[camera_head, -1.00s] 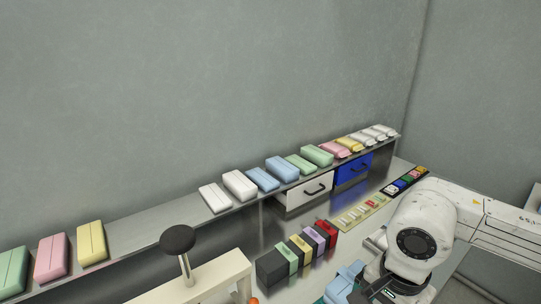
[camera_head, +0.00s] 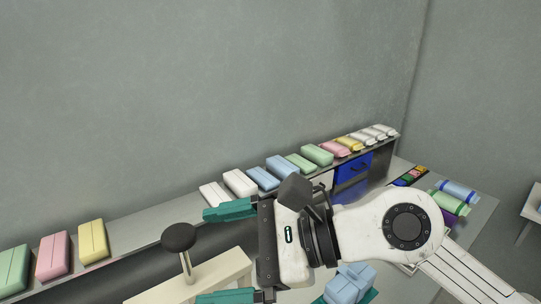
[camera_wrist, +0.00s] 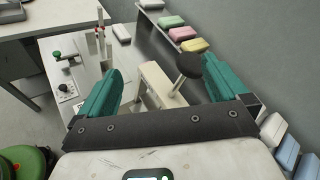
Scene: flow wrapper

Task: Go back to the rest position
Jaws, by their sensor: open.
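My gripper (camera_head: 228,254) is open and empty, its two teal fingers spread apart in the head view, raised in front of the bench. In the wrist view my gripper (camera_wrist: 165,88) also shows open, with a cream machine part and a black-knobbed lever (camera_wrist: 187,66) seen beyond and between the fingers. The same lever (camera_head: 178,238) stands just left of the gripper in the head view. My white arm reaches in from the lower right and hides part of the bench.
A metal shelf (camera_head: 140,227) along the wall carries several pastel packs. A blue drawer (camera_head: 352,170) is shut under it. Light blue packs (camera_head: 349,284) sit below my arm. Coloured rolls (camera_head: 457,192) lie at the right.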

